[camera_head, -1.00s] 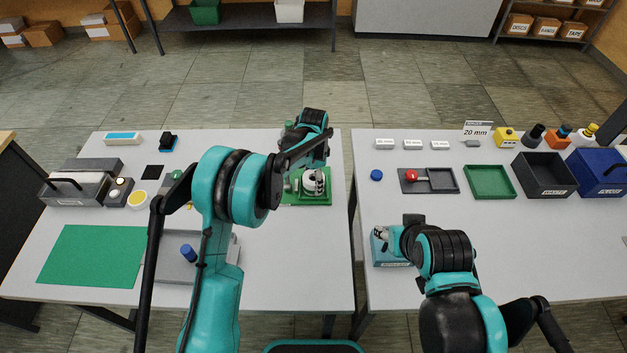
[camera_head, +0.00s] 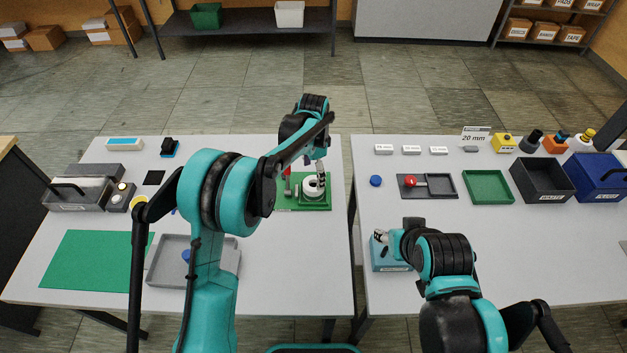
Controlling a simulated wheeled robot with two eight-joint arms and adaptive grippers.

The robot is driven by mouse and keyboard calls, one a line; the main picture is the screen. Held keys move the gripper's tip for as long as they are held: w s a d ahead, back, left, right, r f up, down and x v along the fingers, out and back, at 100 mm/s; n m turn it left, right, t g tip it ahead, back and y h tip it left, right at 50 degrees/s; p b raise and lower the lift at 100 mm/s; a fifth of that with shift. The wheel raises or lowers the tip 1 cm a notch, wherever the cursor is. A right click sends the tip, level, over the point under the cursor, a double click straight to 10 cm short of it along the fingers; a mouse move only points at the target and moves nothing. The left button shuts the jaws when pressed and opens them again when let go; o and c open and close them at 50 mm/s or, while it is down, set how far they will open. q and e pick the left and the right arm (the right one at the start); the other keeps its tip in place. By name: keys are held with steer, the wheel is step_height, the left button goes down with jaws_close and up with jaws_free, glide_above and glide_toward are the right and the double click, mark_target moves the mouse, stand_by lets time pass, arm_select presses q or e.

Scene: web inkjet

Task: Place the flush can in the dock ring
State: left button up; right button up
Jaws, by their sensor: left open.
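A green base plate (camera_head: 318,206) lies near the inner edge of the left table. On it is a round white ring-shaped part (camera_head: 309,190) with a dark centre, and a red upright part (camera_head: 287,180) beside it. My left gripper (camera_head: 320,183) points down at the right side of the white part; its jaws are open, and I cannot tell if they touch it. I cannot tell for certain which thing is the flush can. My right gripper (camera_head: 380,237) is over a light blue box (camera_head: 388,262) on the right table; its fingers are too small to read.
A grey tray (camera_head: 226,262) with a blue-topped item (camera_head: 186,256) sits below my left arm. A green mat (camera_head: 85,270) lies at left. On the right table are a green tray (camera_head: 488,187), a dark bin (camera_head: 543,182), a blue bin (camera_head: 597,180) and several bottles behind.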

mark_target(314, 186)
arm_select(q)
steer(key=s+a+r+n+t, duration=0.2)
steer(key=s+a+r+n, duration=0.1)
steer(key=s+a+r, duration=0.4)
steer(key=s+a+r+n+t, duration=0.1)
steer(key=s+a+r+n, duration=0.3)
steer(key=r, duration=0.6)
steer(key=s+a+f+n+t, duration=0.1)
steer(key=s+a+n+t, duration=0.1)
steer(key=s, duration=0.6)
steer(key=s+a+f+n+t, duration=0.2)
steer(key=s+a+n, duration=0.2)
steer(key=s, duration=0.5)
steer(key=shift+s+a+f+p, duration=0.15)
steer(key=shift+a+p, duration=0.2)
steer(key=shift+a, duration=0.05)
